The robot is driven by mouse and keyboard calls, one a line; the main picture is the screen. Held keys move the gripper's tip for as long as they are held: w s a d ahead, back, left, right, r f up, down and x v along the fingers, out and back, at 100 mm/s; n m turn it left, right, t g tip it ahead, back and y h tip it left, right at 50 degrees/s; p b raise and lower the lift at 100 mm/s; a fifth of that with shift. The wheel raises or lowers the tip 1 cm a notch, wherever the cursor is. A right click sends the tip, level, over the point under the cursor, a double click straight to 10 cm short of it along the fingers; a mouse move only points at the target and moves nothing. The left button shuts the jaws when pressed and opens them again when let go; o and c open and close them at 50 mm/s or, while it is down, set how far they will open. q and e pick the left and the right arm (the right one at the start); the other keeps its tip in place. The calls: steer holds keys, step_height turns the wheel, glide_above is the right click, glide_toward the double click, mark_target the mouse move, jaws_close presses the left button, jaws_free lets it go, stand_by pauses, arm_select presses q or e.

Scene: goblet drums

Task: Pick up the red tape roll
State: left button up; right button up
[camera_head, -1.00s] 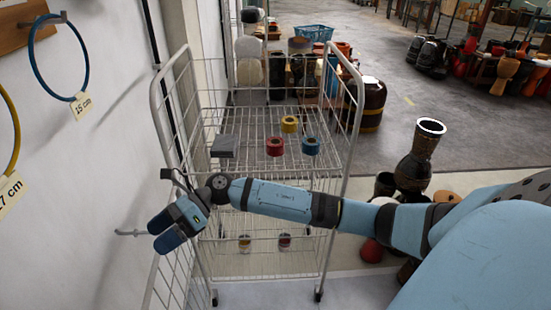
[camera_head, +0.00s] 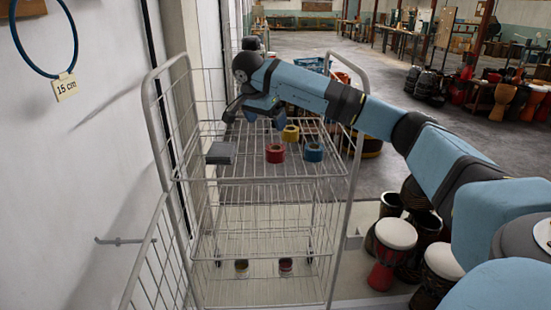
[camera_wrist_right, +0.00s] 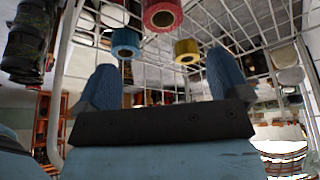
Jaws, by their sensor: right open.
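The red tape roll (camera_head: 275,153) sits on the upper wire shelf of the trolley, between a blue tape roll (camera_head: 313,152) and a grey box (camera_head: 220,153). A yellow tape roll (camera_head: 290,133) sits behind it. My right gripper (camera_head: 252,119) is open and empty, above the shelf, behind and a little left of the red roll. In the right wrist view, my gripper's two fingers (camera_wrist_right: 163,72) are apart. The red roll (camera_wrist_right: 161,14) shows there at the top edge, partly cut off, with the blue (camera_wrist_right: 126,42) and yellow (camera_wrist_right: 186,51) rolls below it. My left gripper is out of view.
The trolley's tubular frame (camera_head: 352,190) and mesh sides surround the shelf. Small items (camera_head: 241,266) stand on the lower shelf. A wall with a blue ring (camera_head: 74,40) is at left. Goblet drums (camera_head: 392,250) crowd the floor at right.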

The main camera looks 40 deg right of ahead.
mark_target(275, 148)
steer(key=b+x, duration=0.1)
steer(key=x, duration=0.6)
steer(key=shift+f, duration=0.25)
steer(key=shift+w+b+x, duration=0.15)
steer(key=shift+b+x, duration=0.2)
steer(key=shift+x, duration=1.05)
steer(key=shift+w+b+x, duration=0.15)
steer(key=shift+b+x, duration=0.15)
steer(key=shift+x, duration=1.05)
steer(key=shift+r, duration=0.1)
steer(key=c, duration=1)
